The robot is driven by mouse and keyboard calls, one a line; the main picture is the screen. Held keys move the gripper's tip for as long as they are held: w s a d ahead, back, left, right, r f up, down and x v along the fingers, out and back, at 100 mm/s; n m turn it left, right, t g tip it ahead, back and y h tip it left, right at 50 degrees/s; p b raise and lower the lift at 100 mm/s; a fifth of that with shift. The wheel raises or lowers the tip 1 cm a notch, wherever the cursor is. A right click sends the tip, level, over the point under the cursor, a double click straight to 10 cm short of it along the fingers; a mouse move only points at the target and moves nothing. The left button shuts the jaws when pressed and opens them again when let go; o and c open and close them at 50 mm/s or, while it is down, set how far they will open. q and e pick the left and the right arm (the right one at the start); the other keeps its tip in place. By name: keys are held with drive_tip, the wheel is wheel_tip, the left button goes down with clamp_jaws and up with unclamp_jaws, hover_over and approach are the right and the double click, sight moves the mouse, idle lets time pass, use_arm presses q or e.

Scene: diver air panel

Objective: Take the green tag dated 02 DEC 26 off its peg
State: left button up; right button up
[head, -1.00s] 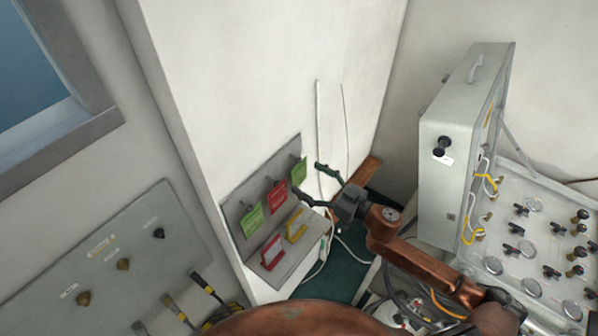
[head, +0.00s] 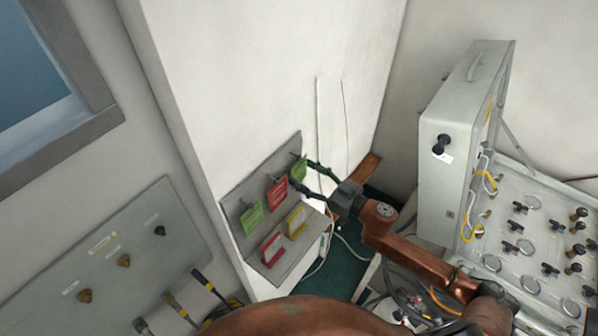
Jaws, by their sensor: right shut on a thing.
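A grey tag board (head: 238,192) on the side of the white wall unit holds several coloured tags on pegs. One green tag (head: 298,168) is at the board's upper right, another green tag (head: 252,218) at its left. The dates are too small to read. My right gripper (head: 301,174) has its dark fingers on either side of the upper right green tag and is shut on it. That tag is still at its place by the board; its peg is mostly hidden. My left gripper is not in view.
Between the green tags hangs a red tag (head: 277,193). Below are a yellow tag (head: 296,222) and another red tag (head: 271,249). A grey case with a valve panel (head: 449,185) stands at right. A panel with knobs (head: 110,265) is at lower left.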

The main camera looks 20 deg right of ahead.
drive_tip(key=shift+r, duration=0.15)
drive_tip(key=shift+s+d+b, duration=0.1)
drive_tip(key=shift+s+b, duration=0.05)
drive_tip(key=shift+b, duration=0.2)
drive_tip(key=b+v, duration=0.3)
drive_tip(key=v, duration=1.4)
drive_tip(key=shift+s+d, duration=0.2)
drive_tip(key=shift+s, duration=0.1)
